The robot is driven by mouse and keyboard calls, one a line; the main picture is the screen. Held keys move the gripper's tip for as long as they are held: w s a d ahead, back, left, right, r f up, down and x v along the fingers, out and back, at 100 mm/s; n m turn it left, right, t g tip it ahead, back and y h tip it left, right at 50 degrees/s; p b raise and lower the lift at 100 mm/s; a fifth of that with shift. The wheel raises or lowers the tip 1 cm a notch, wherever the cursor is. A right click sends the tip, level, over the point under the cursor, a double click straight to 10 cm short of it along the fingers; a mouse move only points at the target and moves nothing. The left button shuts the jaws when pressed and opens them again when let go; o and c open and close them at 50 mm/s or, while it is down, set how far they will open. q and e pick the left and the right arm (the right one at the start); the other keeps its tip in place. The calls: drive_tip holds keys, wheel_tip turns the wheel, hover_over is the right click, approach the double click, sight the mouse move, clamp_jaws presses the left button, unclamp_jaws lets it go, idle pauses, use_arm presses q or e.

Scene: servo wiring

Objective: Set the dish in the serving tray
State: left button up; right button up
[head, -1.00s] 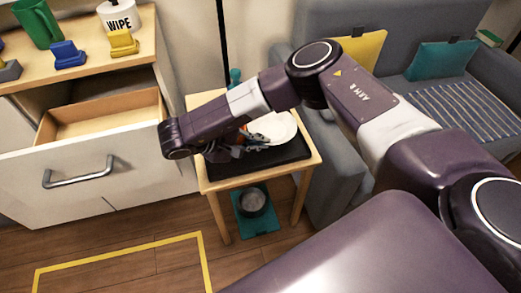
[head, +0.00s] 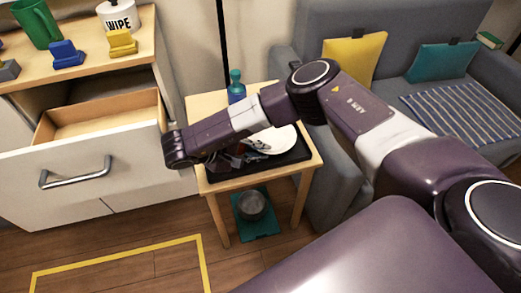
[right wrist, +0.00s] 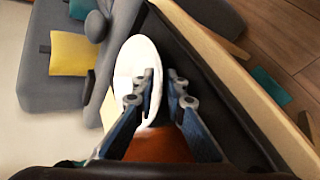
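The white dish (head: 281,138) lies at the right part of the black serving tray (head: 297,155) on the small wooden table; my right forearm hides part of both. My right gripper (head: 237,156) is low over the tray, at the dish's near left side, mostly under the arm. In the right wrist view the fingers (right wrist: 163,82) stand apart at the rim of the dish (right wrist: 128,68). One finger overlaps the dish, the other shows against the dark tray (right wrist: 190,62), with a dark gap between them. Rim contact is unclear. My left gripper is out of view.
A teal bottle (head: 236,88) stands at the table's back. A grey bowl (head: 251,205) sits on a teal mat below. An open drawer (head: 105,122) is at left, a grey sofa (head: 345,150) close at right. An orange patch (right wrist: 160,147) shows between the finger bases.

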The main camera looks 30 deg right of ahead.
drive_tip(key=shift+a+r, duration=0.15)
drive_tip(key=shift+r, duration=0.1)
use_arm(q)
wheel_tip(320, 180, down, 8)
drive_tip(key=p, duration=0.2)
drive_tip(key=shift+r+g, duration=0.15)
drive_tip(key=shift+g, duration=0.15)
use_arm(e)
drive_tip(key=v, duration=1.1)
drive_tip(key=shift+a+r, duration=0.15)
drive_tip(key=shift+a, duration=0.15)
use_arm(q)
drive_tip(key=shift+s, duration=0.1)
